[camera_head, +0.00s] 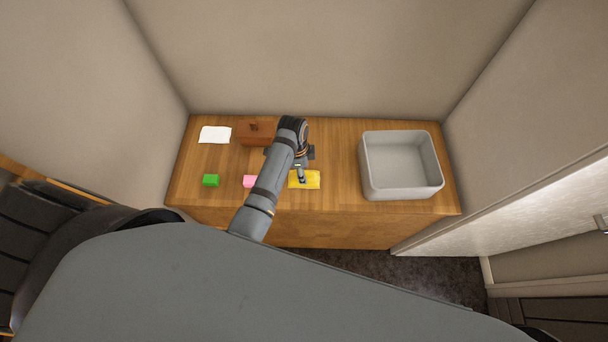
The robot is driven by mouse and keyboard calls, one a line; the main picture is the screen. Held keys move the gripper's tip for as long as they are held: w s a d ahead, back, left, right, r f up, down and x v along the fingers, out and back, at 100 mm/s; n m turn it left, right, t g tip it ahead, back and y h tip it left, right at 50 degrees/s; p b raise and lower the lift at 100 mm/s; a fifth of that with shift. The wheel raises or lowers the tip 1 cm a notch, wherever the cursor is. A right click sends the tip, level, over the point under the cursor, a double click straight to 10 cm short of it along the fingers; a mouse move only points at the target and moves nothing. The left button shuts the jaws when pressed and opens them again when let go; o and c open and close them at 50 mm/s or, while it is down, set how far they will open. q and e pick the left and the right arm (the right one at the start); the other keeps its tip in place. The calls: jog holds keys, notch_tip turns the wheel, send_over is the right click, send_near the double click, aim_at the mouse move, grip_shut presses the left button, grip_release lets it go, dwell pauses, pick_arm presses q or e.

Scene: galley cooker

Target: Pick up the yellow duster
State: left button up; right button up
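The yellow duster (312,180) lies on the wooden counter near its front edge, right of the pink item. My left arm reaches over the counter, and its gripper (302,178) points down at the left part of the duster. The fingertips overlap the duster in the picture; I cannot tell whether they touch it or are open or shut. Part of the duster is hidden behind the gripper. My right gripper is not in view.
A white cloth (215,134) and a brown box (255,134) are at the back. A grey basin (370,178) stands right, with bare counter between it and the duster.

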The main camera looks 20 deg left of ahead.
pick_arm(q)
jog(key=shift+w+d+f, duration=0.1)
jog(key=shift+w+f, duration=0.05)
jog(key=shift+f, duration=1.05)
grip_shut()
